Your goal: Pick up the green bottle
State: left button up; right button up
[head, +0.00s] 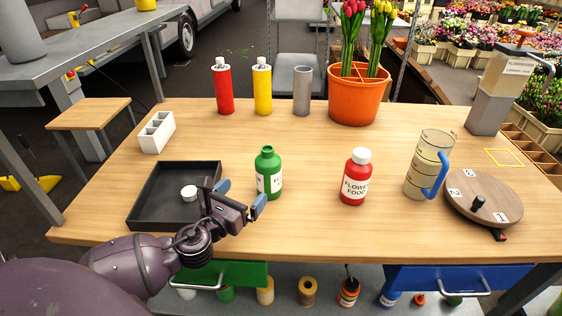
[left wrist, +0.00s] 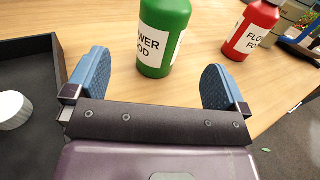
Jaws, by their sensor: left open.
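The green bottle (head: 268,172) stands upright and uncapped on the wooden table, with a white label. In the left wrist view the green bottle (left wrist: 162,38) stands ahead of the fingers, between their lines, its label reading "...WER ...OD". My left gripper (head: 241,197) is open and empty, just left of and in front of the bottle. In the left wrist view the blue fingertips of the gripper (left wrist: 152,85) are spread wide, with the bottle beyond them. My right gripper does not show.
A black tray (head: 147,196) with a white cap (head: 189,193) lies left of the bottle. A red flower food bottle (head: 356,178) stands to the right, then a measuring jug (head: 417,172) and a round turntable (head: 486,203). Bare table lies between the two bottles.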

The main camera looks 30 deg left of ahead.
aim_at(261, 177)
pick_arm(q)
jog(key=shift+w, duration=0.35)
jog(key=w, duration=0.4)
jog(key=shift+w+a, duration=0.2)
jog(key=shift+w+a+b, duration=0.1)
jog(key=shift+w+b, duration=0.25)
jog(key=shift+w, duration=0.3)
jog(key=w, duration=0.4)
jog(key=shift+f+b, duration=0.15)
jog(key=shift+b, duration=0.25)
jog(key=shift+w, duration=0.4)
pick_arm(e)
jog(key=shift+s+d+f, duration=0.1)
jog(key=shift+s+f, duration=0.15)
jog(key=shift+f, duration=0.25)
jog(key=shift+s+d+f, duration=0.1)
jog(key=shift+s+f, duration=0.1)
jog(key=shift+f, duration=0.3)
